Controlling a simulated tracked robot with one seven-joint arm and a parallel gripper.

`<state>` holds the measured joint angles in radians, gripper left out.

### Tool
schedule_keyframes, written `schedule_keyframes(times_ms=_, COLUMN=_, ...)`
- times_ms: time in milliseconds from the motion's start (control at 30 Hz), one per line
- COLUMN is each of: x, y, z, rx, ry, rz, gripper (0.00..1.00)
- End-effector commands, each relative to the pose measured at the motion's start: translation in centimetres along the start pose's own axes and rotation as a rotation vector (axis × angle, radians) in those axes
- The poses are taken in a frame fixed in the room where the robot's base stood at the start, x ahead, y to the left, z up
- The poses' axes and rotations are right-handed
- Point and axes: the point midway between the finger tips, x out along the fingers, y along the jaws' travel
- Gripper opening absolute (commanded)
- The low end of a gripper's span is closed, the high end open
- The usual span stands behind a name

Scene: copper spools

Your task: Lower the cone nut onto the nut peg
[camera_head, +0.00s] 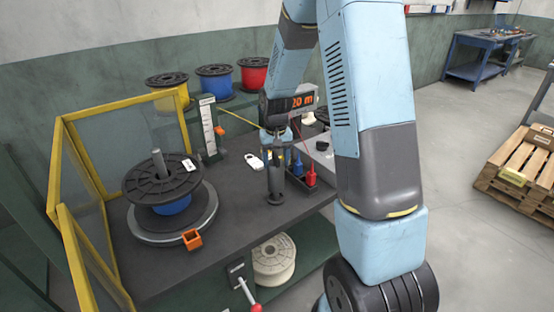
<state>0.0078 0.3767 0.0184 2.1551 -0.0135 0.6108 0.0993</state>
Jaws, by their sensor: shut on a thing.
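My gripper (275,170) points straight down over the right part of the dark bench, near its front edge. Its jaws are shut on a small dark grey piece, which I take for the cone nut (276,198). The piece sits low, at or just above the bench top; I cannot tell whether it touches anything. I cannot make out the nut peg, which may be hidden under the nut and the fingers.
A black-flanged spool (140,180) with blue winding sits on a turntable (140,231), its grey spindle upright, inside yellow-framed guards (66,204). An orange block (192,239) is at the front. Red and blue tools (310,175) stand close right of my gripper.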

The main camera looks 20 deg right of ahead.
Motion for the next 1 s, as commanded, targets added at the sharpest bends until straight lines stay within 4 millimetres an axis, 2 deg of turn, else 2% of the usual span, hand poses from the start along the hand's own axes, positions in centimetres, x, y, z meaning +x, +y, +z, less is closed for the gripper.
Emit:
schedule_keyframes(times_ms=467, x=0.1, y=-0.1, z=0.1, rx=-0.001, ry=0.001, rz=0.000, gripper=0.00)
schedule_keyframes(times_ms=1000, x=2.1, y=-0.1, z=0.1, rx=-0.001, ry=0.001, rz=0.000, gripper=0.00)
